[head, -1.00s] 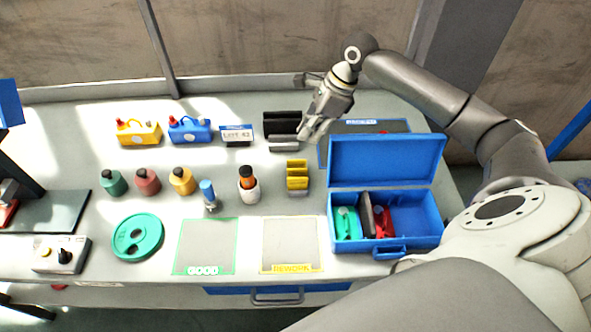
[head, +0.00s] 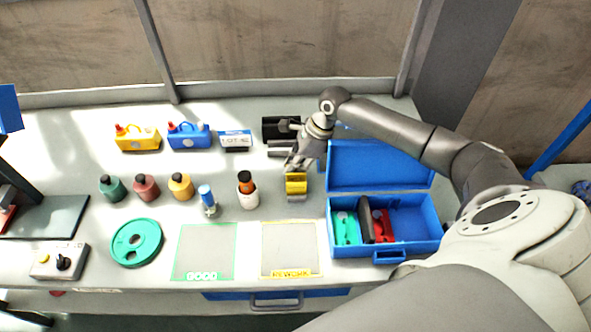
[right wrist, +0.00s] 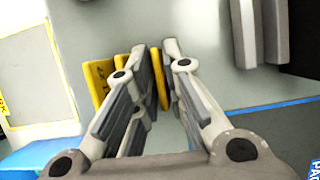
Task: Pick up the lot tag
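Yellow upright plates (head: 296,186) stand close together on the bench, right of the orange-capped white bottle. In the right wrist view one yellow plate (right wrist: 98,84) carries dark lettering too small to read; these look like tags. My right gripper (head: 292,164) is over them from behind. In the right wrist view its fingers (right wrist: 156,50) are apart, with one yellow plate between them; whether they touch it I cannot tell. My left gripper is out of view.
A black block with grey bars (head: 277,128) is just behind the gripper. An open blue box (head: 383,165) with several parts stands to the right. Bottles and the GOOD (head: 205,252) and REWORK (head: 290,249) mats lie left and in front.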

